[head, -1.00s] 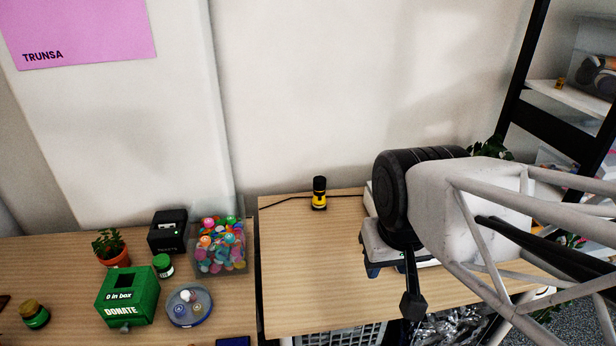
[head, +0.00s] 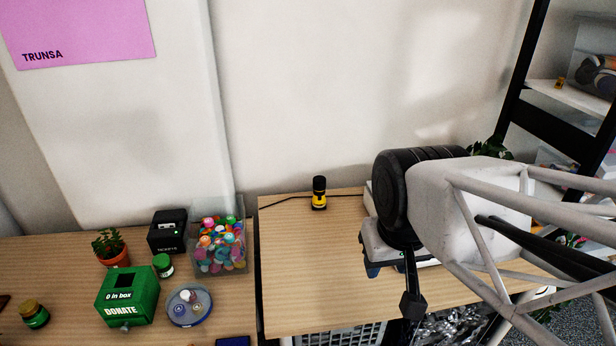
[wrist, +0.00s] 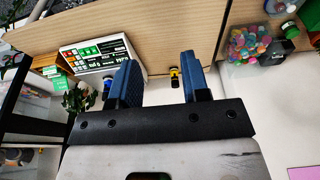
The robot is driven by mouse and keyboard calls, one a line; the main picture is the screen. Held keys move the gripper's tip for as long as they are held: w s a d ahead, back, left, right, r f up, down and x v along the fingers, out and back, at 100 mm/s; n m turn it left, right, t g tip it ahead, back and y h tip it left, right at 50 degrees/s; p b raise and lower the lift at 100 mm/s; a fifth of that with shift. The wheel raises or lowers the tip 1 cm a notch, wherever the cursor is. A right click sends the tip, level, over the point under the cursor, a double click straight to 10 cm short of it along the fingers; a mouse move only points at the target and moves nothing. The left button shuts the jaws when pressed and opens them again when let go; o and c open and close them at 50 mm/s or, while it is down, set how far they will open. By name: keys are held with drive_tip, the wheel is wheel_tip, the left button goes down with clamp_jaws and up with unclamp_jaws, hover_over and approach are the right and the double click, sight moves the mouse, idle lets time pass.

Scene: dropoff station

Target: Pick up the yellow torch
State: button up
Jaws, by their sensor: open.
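The yellow torch (head: 319,194), yellow with a black top, stands upright on the wooden table (head: 300,260) near the wall in the head view. It also shows small in the wrist view (wrist: 174,78), between my gripper's two blue fingers but well beyond them. My gripper (wrist: 158,78) is open and empty. In the head view my arm is at the right, and the gripper's fingers are mostly hidden behind it.
A device with a display panel (wrist: 104,55) stands beside the torch. On the left table are a green donation box (head: 127,297), a bin of colourful capsules (head: 218,247), a black printer-like box (head: 167,232) and a potted plant (head: 110,247). The table left and front of the torch is clear.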

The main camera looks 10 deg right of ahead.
drive_tip(key=o, duration=0.7)
drive_tip(key=shift+w, duration=0.1)
drive_tip(key=w+d+f+n+g+h, duration=0.1)
drive_tip(key=w+d+n+h, duration=0.2)
drive_tip(key=w, duration=0.5)
drive_tip(key=w+d+f+n+g+h, duration=0.1)
drive_tip(key=w+d+f+n+h, duration=0.2)
drive_tip(key=w, duration=0.5)
drive_tip(key=n+t+h, duration=0.6)
drive_tip(key=n+h, duration=0.2)
drive_tip(key=n, duration=0.6)
hover_over(316, 185)
drive_tip(key=s+d, duration=0.3)
drive_tip(key=s, duration=1)
wheel_tip(316, 185, down, 14)
drive_tip(key=w+a+f+n+t, duration=0.2)
drive_tip(key=w+f, duration=0.1)
drive_tip(key=w+a+f+n+t+y, duration=0.1)
drive_tip(key=w+a+f+n+t, duration=0.1)
drive_tip(key=w+f, duration=0.1)
drive_tip(key=w+a+f+n+t, duration=0.2)
drive_tip(key=w+a+f+n, duration=0.1)
drive_tip(key=f, duration=0.1)
drive_tip(key=shift+w+f, duration=0.1)
drive_tip(key=shift+f, duration=0.25)
drive_tip(key=shift+d, duration=0.1)
drive_tip(key=shift+x, duration=1.25)
